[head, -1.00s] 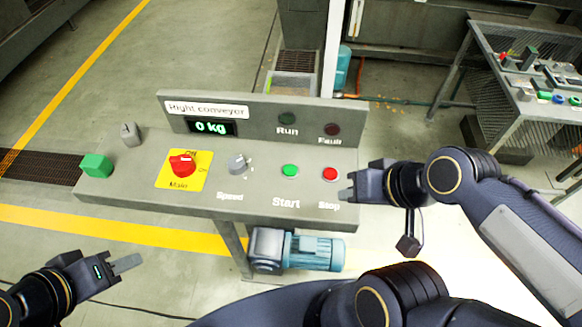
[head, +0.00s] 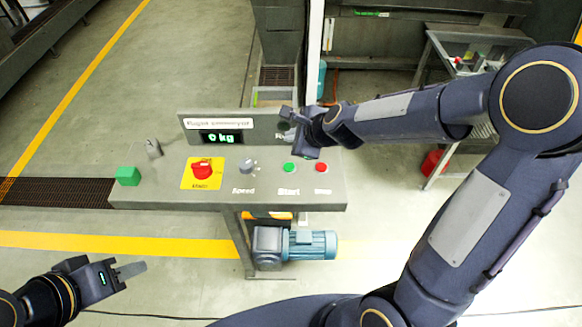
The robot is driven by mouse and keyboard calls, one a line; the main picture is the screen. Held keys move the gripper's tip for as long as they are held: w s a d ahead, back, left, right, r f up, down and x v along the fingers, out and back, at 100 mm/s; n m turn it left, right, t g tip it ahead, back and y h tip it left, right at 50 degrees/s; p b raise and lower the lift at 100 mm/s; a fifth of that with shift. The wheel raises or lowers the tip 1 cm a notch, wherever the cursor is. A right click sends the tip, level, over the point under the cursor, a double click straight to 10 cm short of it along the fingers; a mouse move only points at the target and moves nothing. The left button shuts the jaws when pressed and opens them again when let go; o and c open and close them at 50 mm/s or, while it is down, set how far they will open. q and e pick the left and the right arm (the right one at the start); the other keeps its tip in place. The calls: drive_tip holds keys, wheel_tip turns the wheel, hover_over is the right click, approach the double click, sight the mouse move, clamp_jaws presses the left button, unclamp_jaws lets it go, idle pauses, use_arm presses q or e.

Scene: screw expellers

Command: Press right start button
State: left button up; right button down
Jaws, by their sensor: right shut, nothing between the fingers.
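The grey control panel (head: 140,196) marked "Right conveyor" stands ahead. Its green start button (head: 289,168) sits above the "Start" label, with the red stop button (head: 321,168) to its right. My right gripper (head: 287,118) is shut and empty. In the picture it lies above the start button, in front of the panel's upright back plate, and covers the lamps there. I cannot tell its exact height over the panel. My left gripper (head: 134,270) is at the lower left, apart from the panel; its finger gap cannot be made out.
The display (head: 221,137) reads 0 kg. A blue motor (head: 310,244) sits below. A mesh table (head: 440,60) stands at the back right.

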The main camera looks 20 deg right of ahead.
sight(292, 169)
drive_tip(key=shift+f, duration=0.1)
wheel_tip(292, 169, down, 9)
drive_tip(key=b, duration=0.8)
drive_tip(key=shift+b, duration=0.35)
idle(1.6)
drive_tip(key=shift+f+b, duration=0.25)
drive_tip(key=shift+b, duration=0.15)
drive_tip(key=shift+f+b, duration=0.45)
idle(0.5)
idle(0.3)
drive_tip(key=shift+r+p, duration=0.85)
drive_tip(key=shift+p, duration=0.05)
drive_tip(key=shift+r, duration=0.1)
